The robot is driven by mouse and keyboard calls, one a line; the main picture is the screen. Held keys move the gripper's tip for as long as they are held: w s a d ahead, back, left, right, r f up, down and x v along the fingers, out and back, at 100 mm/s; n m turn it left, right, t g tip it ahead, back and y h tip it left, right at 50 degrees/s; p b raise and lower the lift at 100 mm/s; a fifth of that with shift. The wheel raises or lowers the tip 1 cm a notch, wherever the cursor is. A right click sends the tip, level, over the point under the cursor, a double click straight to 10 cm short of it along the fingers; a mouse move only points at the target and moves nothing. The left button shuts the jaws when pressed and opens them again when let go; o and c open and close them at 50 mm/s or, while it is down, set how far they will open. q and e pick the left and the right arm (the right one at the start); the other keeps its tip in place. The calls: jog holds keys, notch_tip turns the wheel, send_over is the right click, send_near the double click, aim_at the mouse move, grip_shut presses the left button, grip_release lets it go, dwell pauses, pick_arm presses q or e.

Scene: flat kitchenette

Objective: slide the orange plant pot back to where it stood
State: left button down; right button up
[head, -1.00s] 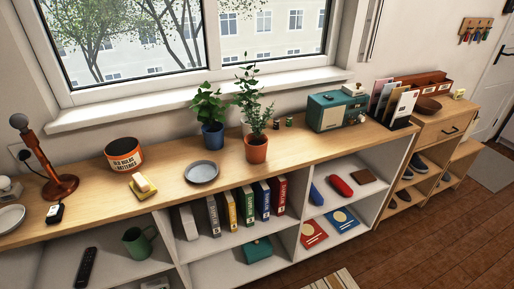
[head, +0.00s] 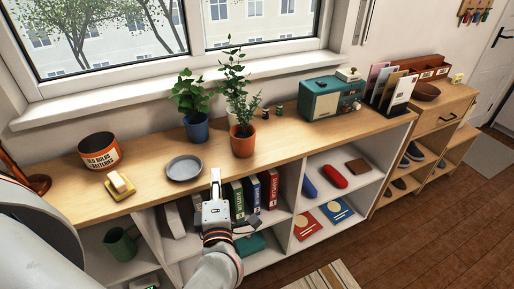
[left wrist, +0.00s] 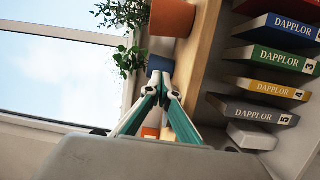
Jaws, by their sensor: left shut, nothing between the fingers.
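The orange plant pot (head: 242,143) stands upright on the wooden top of the low shelf unit, right of the blue pot (head: 196,128) and near the front edge. A tall plant (head: 233,72) rises behind it; its own pot is mostly hidden. My left gripper (head: 215,176) is shut and empty, at the shelf's front edge, left of and nearer than the orange pot, not touching it. In the left wrist view the closed fingers (left wrist: 163,80) point toward the blue pot (left wrist: 159,65), with the orange pot (left wrist: 172,18) beyond at the top. My right gripper is out of view.
A grey plate (head: 184,168) lies left of the gripper. A sponge on a yellow dish (head: 119,186) and an orange-black tin (head: 99,151) stand farther left. A teal radio (head: 331,97) stands right. The top between orange pot and radio is mostly clear.

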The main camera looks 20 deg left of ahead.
aim_at(243, 133)
pick_arm(q)
jog(key=shift+n, duration=0.3)
jog(key=x, duration=0.9)
jog(key=shift+w+f, duration=0.15)
jog(key=shift+f, duration=0.2)
jog(key=w, duration=0.1)
jog(key=w+d, duration=0.1)
jog(key=shift+w+d+f, duration=0.1)
jog(key=shift+w, duration=0.3)
jog(key=shift+w+d, duration=0.45)
jog(key=shift+d, duration=0.1)
